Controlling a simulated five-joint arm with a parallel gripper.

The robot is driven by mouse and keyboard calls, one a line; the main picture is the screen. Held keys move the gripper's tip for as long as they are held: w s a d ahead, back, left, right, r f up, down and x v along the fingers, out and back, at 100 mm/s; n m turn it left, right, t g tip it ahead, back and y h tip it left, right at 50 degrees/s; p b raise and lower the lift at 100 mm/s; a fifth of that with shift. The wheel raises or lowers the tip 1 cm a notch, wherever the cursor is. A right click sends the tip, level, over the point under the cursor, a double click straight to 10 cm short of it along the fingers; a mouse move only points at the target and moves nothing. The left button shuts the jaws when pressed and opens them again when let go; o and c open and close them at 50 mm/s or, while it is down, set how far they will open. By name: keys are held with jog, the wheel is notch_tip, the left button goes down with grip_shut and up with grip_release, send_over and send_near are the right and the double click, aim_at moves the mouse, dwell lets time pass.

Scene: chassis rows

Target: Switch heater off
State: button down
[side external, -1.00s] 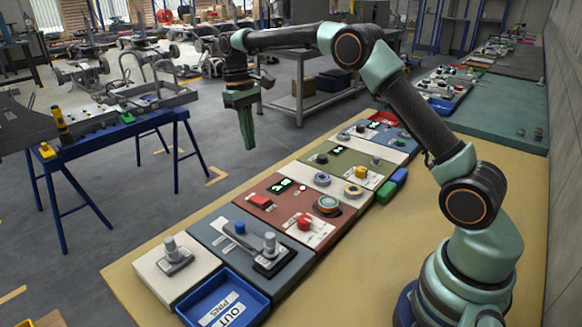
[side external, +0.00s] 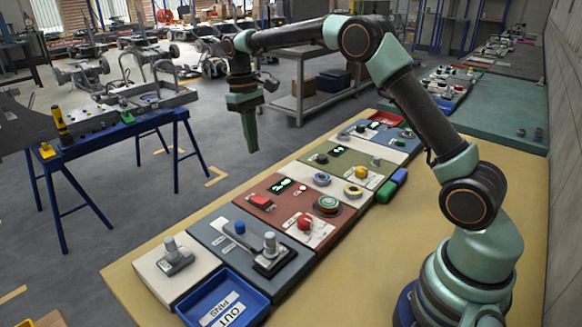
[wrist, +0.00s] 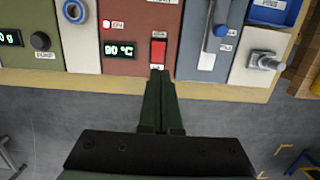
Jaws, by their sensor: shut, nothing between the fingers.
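The dark red panel (wrist: 132,68) carries a display (wrist: 120,50) reading about 90 °C, a lit red lamp (wrist: 107,24) and a red rocker switch (wrist: 158,51) in a dark frame. The same switch (side external: 259,202) shows on the red panel in the side view. My gripper (side external: 253,150) is shut and empty, pointing down in the air near the far edge of the table. In the wrist view my fingertips (wrist: 158,74) appear just below the switch, apart from it. Which way the rocker is tipped is unclear.
A blue tray (side external: 240,291) sits at the near end. Beyond the table's far edge is open floor.

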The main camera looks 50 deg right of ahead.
aim_at(259, 199)
jog(key=f, duration=0.4)
jog(key=s+f, duration=0.1)
jog(key=f, duration=0.4)
jog(key=s+f, duration=0.1)
jog(key=f, duration=0.3)
jog(key=shift+f, duration=0.2)
jog(key=shift+s+f, duration=0.1)
jog(key=shift+f, duration=0.25)
jog(key=shift+w+r, duration=0.15)
jog(key=shift+w, duration=0.65)
jog(key=shift+r, duration=0.1)
jog(key=shift+r, duration=0.25)
notch_tip(259, 199, up, 13)
jog(key=w, duration=0.2)
jog(key=shift+r, duration=0.15)
